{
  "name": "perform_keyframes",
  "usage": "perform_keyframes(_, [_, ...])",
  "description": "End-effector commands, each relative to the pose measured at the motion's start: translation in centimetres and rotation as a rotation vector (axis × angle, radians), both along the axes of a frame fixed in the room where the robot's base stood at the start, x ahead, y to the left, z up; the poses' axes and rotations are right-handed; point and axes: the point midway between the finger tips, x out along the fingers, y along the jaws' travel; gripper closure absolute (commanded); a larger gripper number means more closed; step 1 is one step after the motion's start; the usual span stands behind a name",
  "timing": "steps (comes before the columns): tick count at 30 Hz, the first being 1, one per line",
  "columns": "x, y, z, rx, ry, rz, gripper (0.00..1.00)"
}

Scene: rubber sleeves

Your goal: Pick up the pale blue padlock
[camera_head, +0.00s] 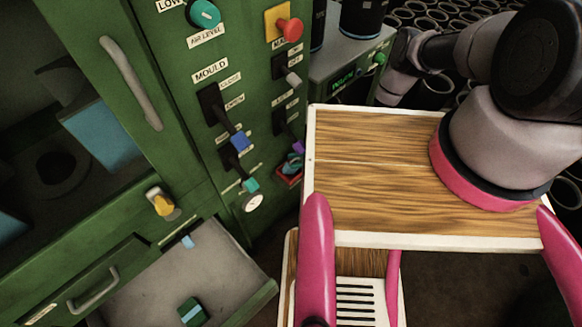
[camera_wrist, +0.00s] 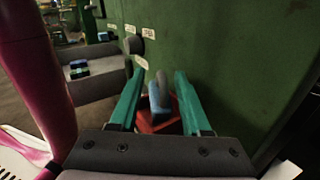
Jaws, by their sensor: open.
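My gripper (camera_wrist: 159,78) shows in the wrist view with its two teal fingers apart, so it is open. Between the fingers is a small blue-grey body, which looks like the pale blue padlock (camera_wrist: 163,97), with a darker grey part beside it. It stands over a red holder (camera_wrist: 158,122) close to the green machine wall. No finger visibly touches the padlock. In the head view the red holder (camera_head: 289,176) sits low on the machine, with a purplish piece (camera_head: 298,147) above it. I cannot make out the gripper in the head view.
The green machine panel (camera_head: 225,65) has levers, labels and knobs near the holder. A wooden-topped board (camera_head: 380,180) lies to the right. Dark rings fill the back right.

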Motion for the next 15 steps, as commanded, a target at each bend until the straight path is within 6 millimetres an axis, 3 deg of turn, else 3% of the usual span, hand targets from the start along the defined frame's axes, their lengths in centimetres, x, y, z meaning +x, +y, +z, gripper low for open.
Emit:
perform_keyframes(4, [-0.5, 1.5, 0.0, -0.002, -0.001, 0.001, 0.53])
perform_keyframes(12, [-0.5, 1.8, 0.0, -0.001, 0.000, -0.001, 0.53])
perform_keyframes(15, [-0.5, 1.7, 0.0, -0.001, 0.000, -0.001, 0.91])
